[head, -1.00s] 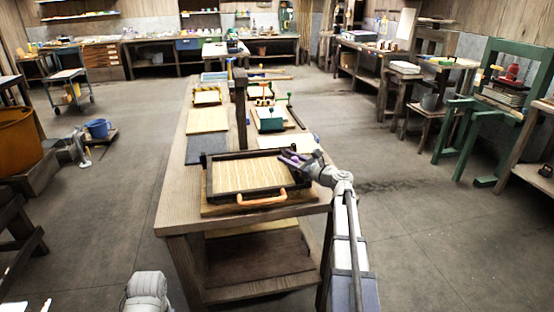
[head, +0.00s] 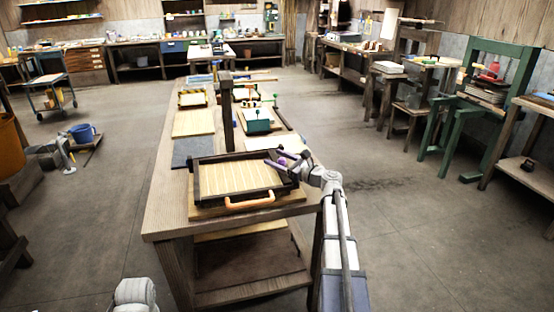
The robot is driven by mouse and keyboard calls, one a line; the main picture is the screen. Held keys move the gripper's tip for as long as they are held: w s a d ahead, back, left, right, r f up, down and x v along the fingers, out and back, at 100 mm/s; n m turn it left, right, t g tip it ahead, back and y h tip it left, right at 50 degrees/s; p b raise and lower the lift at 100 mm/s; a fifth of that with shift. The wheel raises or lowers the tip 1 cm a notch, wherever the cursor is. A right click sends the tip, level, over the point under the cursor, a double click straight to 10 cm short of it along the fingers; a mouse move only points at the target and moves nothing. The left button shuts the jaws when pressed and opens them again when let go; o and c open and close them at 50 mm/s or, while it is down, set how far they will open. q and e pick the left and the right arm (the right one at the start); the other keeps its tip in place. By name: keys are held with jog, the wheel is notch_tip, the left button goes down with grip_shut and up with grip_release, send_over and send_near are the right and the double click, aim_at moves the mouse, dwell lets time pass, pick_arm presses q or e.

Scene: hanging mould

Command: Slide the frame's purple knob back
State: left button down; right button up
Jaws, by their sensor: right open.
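The dark frame (head: 200,186) lies flat on a pale board at the near end of the long wooden bench. It surrounds a cream ribbed panel (head: 240,177) and has an orange handle (head: 250,201) on its near side. The purple knob (head: 282,154) shows small at the frame's right side, partly hidden by my gripper. My right gripper (head: 276,159) is open at the frame's right edge, close beside the knob. I cannot tell whether it touches it. Of my left arm only a grey part shows at the bottom left; its gripper is out of view.
A dark post (head: 227,115) rises from the bench behind the frame. A teal box (head: 257,120), pale boards (head: 193,124) and a grey sheet (head: 193,153) lie farther back. A green press (head: 490,95) stands at the right. The floor on both sides is largely clear.

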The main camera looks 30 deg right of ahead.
jog(key=v, duration=0.7)
jog(key=shift+s+d, duration=0.1)
jog(key=shift+s, duration=0.2)
